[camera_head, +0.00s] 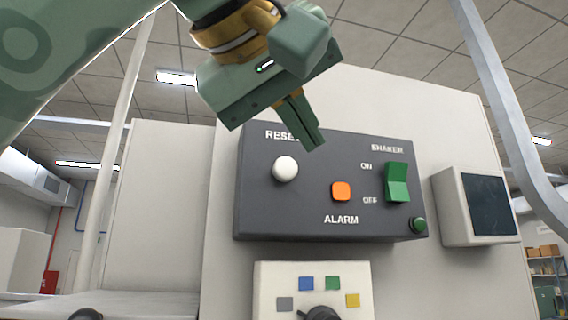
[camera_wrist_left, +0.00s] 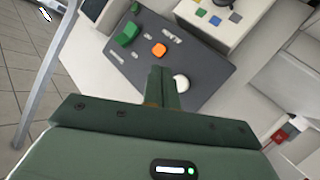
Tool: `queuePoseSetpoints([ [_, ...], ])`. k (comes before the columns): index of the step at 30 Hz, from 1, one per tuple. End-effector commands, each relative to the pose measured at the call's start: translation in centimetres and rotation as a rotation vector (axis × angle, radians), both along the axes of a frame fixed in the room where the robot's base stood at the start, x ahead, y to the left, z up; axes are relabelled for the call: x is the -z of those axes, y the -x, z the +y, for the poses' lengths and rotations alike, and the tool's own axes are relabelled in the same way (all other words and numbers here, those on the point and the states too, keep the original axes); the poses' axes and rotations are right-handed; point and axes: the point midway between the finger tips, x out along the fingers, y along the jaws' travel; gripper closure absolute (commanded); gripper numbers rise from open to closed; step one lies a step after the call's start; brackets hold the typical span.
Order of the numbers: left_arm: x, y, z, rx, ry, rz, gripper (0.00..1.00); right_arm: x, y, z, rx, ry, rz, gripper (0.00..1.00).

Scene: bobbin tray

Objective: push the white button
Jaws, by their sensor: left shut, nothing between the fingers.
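The white button (camera_head: 285,169) is a round knob under the word RESET on the dark grey control panel (camera_head: 300,222). In the left wrist view the white button (camera_wrist_left: 181,83) shows just right of the fingertips. My left gripper (camera_head: 316,143) is shut and empty. In the head view its fingers point down at the panel's upper part, right of and above the white button. In the left wrist view the left gripper (camera_wrist_left: 162,70) lies over the panel (camera_wrist_left: 205,72). I cannot tell whether the fingertips touch the panel. My right gripper is in neither view.
An orange ALARM button (camera_head: 341,191), a green SHAKER rocker switch (camera_head: 397,182) and a small green knob (camera_head: 418,224) are on the same panel. A dark screen (camera_head: 488,204) stands at right. Below is a white box (camera_head: 268,272) with coloured squares and a black knob (camera_head: 320,313).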

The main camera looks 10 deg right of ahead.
Motion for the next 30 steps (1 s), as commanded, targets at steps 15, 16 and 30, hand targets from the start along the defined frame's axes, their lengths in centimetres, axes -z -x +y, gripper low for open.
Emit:
queuePoseSetpoints([
  [15,-0.1,-5.7,0.2,0.0,0.0,0.001,1.0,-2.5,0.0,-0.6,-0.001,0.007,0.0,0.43],
  [16,-0.1,-5.8,0.2,0.001,0.001,0.001,1.0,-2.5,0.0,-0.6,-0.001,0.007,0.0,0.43],
  [30,0.0,-6.0,0.2,0.0,0.0,0.0,1.0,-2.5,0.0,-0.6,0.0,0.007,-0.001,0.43],
])
